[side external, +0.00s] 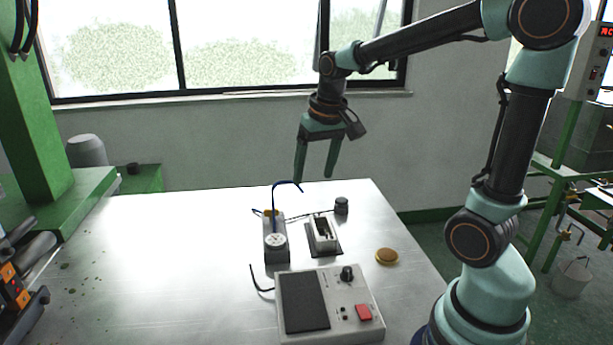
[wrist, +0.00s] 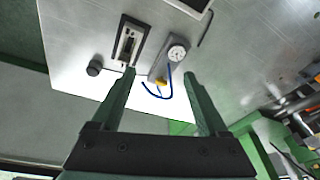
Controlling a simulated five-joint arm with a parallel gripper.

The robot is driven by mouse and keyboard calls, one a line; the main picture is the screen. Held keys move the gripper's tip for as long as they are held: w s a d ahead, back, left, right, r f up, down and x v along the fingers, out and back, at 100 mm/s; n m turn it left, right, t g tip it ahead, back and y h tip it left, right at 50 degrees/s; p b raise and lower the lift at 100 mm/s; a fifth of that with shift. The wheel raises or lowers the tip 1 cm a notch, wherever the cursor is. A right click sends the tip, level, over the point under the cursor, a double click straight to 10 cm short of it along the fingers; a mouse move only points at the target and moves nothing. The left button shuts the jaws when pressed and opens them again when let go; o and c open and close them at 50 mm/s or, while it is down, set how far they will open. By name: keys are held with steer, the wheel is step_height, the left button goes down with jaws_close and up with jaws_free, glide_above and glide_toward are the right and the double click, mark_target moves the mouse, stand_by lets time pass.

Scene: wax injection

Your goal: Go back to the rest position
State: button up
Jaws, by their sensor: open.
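My gripper (side external: 314,175) hangs above the far part of the metal table (side external: 170,250) in the side external view, its two green fingers pointing down and spread apart. Nothing is between the fingers. In the wrist view my gripper (wrist: 160,80) also shows open and empty, with the bench devices beyond the fingertips. A grey block with a round gauge (side external: 275,240) and a blue tube (side external: 287,183) stands on the table below the gripper. The gauge (wrist: 176,53) also shows between the fingers in the wrist view.
A dark-based fixture with a white body (side external: 323,235) stands right of the gauge block. A small dark knob-like cylinder (side external: 341,206) stands behind it. A brass disc (side external: 387,256) lies at the right. A control box (side external: 330,305) with a red switch is in front. The table's left part is mostly clear.

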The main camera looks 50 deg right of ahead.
steer(key=s+a+r+n+t, duration=0.1)
steer(key=s+a+n+t, duration=0.1)
steer(key=s+a+n, duration=0.3)
steer(key=s+a, duration=0.2)
steer(key=a, duration=0.1)
steer(key=shift+s+a+r+t+y, duration=0.3)
steer(key=shift+a+t, duration=0.05)
steer(key=shift+t, duration=0.05)
